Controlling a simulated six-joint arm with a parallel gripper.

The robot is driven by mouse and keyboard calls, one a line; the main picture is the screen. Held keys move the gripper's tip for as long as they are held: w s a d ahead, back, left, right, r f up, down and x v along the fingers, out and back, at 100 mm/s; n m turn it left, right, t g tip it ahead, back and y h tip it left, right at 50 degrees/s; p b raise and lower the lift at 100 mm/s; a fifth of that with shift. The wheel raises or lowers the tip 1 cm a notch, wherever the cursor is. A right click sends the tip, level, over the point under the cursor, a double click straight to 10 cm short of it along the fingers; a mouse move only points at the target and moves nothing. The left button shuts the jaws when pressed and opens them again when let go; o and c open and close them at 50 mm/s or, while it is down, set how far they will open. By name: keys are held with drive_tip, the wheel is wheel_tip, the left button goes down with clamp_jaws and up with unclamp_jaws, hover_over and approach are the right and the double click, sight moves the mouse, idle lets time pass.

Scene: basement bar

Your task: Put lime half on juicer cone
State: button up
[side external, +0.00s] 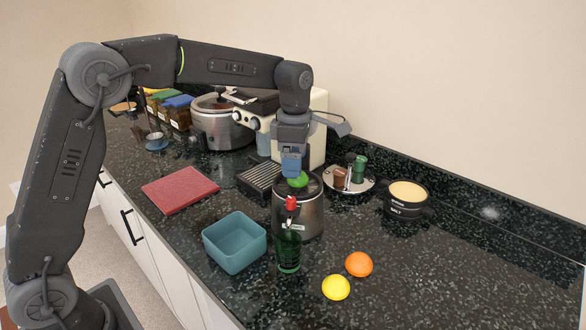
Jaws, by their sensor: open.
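The lime half (299,180) is a small green dome at the top of the juicer (297,215), a silver cylinder with a red spout tap. My gripper (292,172) points down right above the juicer, with its fingertips at or just beside the lime half. The jaws are open, though the finger gap is hard to make out at this angle. The juicer cone is hidden by the lime half and my gripper. I cannot tell whether the lime half rests fully on the cone.
A green glass (288,252) stands under the spout. A teal square bin (235,243) is to its left, a red board (180,189) farther back. An orange half (359,264) and a yellow lemon half (336,287) lie front right. A coffee machine (262,130) stands close behind my gripper.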

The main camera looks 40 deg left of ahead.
drive_tip(key=shift+s+r, duration=0.15)
drive_tip(key=shift+r, duration=0.45)
drive_tip(key=s+r+m+t, duration=0.2)
drive_tip(key=s+r+m, duration=0.3)
drive_tip(key=s+m, duration=0.25)
drive_tip(key=s+f+m+t, duration=0.2)
drive_tip(key=s+m+t, duration=0.1)
drive_tip(key=s+m, duration=1.4)
drive_tip(key=s, duration=0.3)
drive_tip(key=shift+s+a+f+t, duration=0.25)
drive_tip(key=shift+f+t, duration=0.05)
drive_tip(key=shift+f, duration=0.1)
drive_tip(key=shift+m, duration=0.25)
drive_tip(key=shift+c, duration=0.2)
